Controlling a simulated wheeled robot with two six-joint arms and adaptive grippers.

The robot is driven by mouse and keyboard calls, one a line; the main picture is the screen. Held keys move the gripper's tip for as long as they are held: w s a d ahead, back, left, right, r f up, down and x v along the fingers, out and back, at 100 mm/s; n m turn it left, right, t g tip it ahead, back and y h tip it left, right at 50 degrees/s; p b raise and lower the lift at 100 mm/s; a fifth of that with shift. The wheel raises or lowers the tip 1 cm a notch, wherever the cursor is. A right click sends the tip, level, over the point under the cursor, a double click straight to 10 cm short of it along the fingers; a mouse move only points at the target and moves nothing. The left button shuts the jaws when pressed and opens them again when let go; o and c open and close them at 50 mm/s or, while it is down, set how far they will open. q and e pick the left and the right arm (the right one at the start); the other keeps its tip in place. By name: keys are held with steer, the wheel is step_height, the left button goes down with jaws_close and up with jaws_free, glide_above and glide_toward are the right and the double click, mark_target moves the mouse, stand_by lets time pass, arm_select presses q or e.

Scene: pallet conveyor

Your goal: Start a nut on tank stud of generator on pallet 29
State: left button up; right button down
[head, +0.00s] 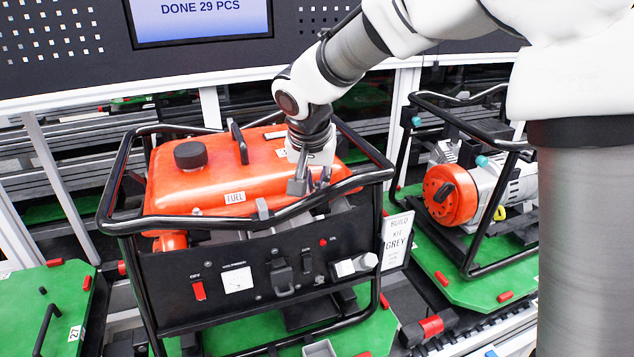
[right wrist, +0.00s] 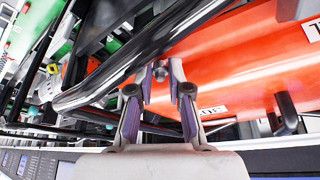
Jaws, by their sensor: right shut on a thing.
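The generator with the orange fuel tank (head: 205,178) stands in a black tube frame on a green pallet (head: 378,335); its tank also shows in the right wrist view (right wrist: 240,65). My right gripper (head: 308,188) points down at the tank's right end, just behind the frame's front top tube. In the right wrist view its fingertips (right wrist: 161,78) are close together around a small grey piece, seemingly a nut (right wrist: 161,73). The tank stud cannot be made out; the fingers and tube hide that spot. No pallet number 29 is readable. My left gripper is not in view.
The frame's black top tube (head: 280,215) runs close to my right gripper. A grey bracket (head: 262,209) stands at the tank's front edge. A build card (head: 397,240) hangs at right. A tankless generator (head: 480,190) stands on the right pallet; pallet 27 (head: 30,310) is at left.

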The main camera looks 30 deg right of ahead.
steer(key=shift+s+f, duration=0.2)
steer(key=shift+f, duration=0.15)
steer(key=shift+w+a+f+m+g+b, duration=0.15)
steer(key=shift+m+g+b, duration=0.3)
steer(key=shift+m, duration=0.55)
steer(key=shift+m+g+h, duration=0.35)
steer(key=shift+m+h, duration=0.05)
steer(key=shift+m, duration=0.6)
steer(key=shift+w+a+r+m+g+p, duration=0.15)
steer(key=shift+r+m+g+p, duration=0.15)
steer(key=shift+m, duration=0.5)
steer(key=c, duration=1.2)
jaws_free()
steer(key=shift+f, duration=0.1)
steer(key=shift+o, duration=1)
steer(key=shift+w, duration=0.1)
steer(key=shift+c, duration=1)
